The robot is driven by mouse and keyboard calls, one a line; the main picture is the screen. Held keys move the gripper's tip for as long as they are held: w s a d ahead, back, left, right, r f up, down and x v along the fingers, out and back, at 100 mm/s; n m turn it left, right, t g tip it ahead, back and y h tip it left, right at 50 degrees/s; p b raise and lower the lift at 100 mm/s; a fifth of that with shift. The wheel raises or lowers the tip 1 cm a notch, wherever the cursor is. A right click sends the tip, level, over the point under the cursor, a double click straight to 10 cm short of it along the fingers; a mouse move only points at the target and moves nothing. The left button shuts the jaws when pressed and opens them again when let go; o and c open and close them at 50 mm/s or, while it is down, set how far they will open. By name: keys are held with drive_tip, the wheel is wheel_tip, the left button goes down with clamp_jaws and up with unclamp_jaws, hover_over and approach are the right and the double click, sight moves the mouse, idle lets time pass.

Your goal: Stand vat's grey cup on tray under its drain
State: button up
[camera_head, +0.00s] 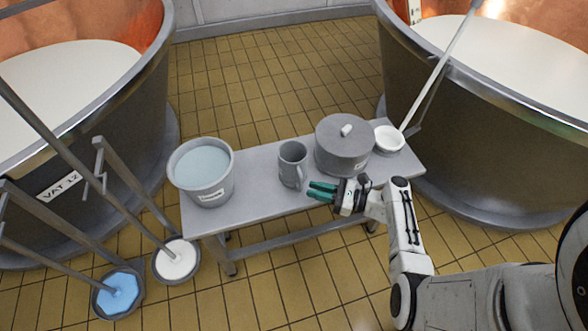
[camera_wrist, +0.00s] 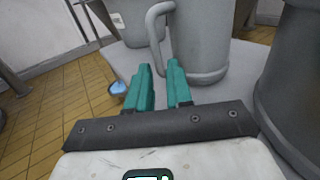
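The grey cup (camera_head: 292,163) stands upright on the grey bench (camera_head: 255,196), between a bucket and a lidded pot. Its handle faces right, towards my gripper (camera_head: 321,191). My gripper's two green fingers are apart with nothing between them, just right of and in front of the cup. In the wrist view the fingertips (camera_wrist: 160,75) point at the cup (camera_wrist: 205,45), with the handle (camera_wrist: 156,24) just beyond them. Whether a fingertip touches the handle cannot be told. I cannot make out a drain or a tray under one in either view.
A bucket of pale liquid (camera_head: 203,172) stands left of the cup. A grey lidded pot (camera_head: 342,146) and a white ladle (camera_head: 389,138) are to the right. Large vats (camera_head: 92,200) (camera_head: 480,130) flank the bench.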

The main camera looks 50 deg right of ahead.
sight(300, 189)
drive_tip(key=x, duration=0.5)
drive_tip(key=shift+w+a+f, duration=0.1)
drive_tip(key=shift+a, duration=0.05)
clamp_jaws()
